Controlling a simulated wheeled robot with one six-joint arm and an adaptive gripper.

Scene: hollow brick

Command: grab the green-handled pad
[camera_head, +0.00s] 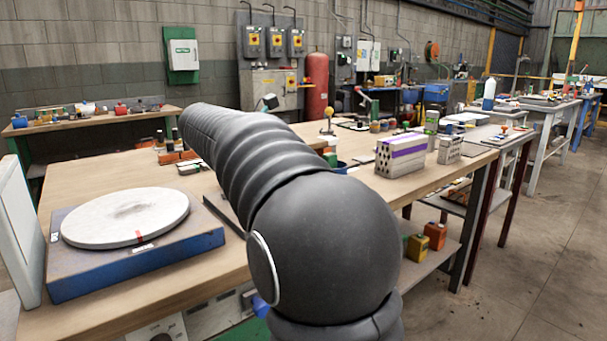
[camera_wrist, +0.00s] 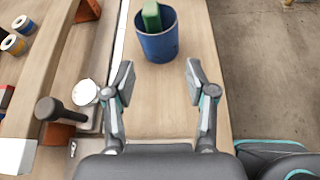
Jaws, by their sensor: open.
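A green block-like piece, which looks like the handle of the green-handled pad (camera_wrist: 152,17), stands in a blue cup (camera_wrist: 160,46) at the top of the wrist view. The pad's lower part is hidden inside the cup. In the head view the green piece (camera_head: 330,158) and the blue cup's rim (camera_head: 342,168) show just right of my arm, which hides part of them. My gripper (camera_wrist: 160,78) is open and empty in the wrist view, its fingers apart below the cup in the picture. My arm hides the gripper in the head view.
A grey-white block with a purple stripe and holes (camera_head: 402,155) stands right of the cup. A round stone disc (camera_head: 125,217) on a blue base fills the bench's left. A dark-knobbed tool (camera_wrist: 68,112) lies left of my gripper. Bare wood lies between the fingers.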

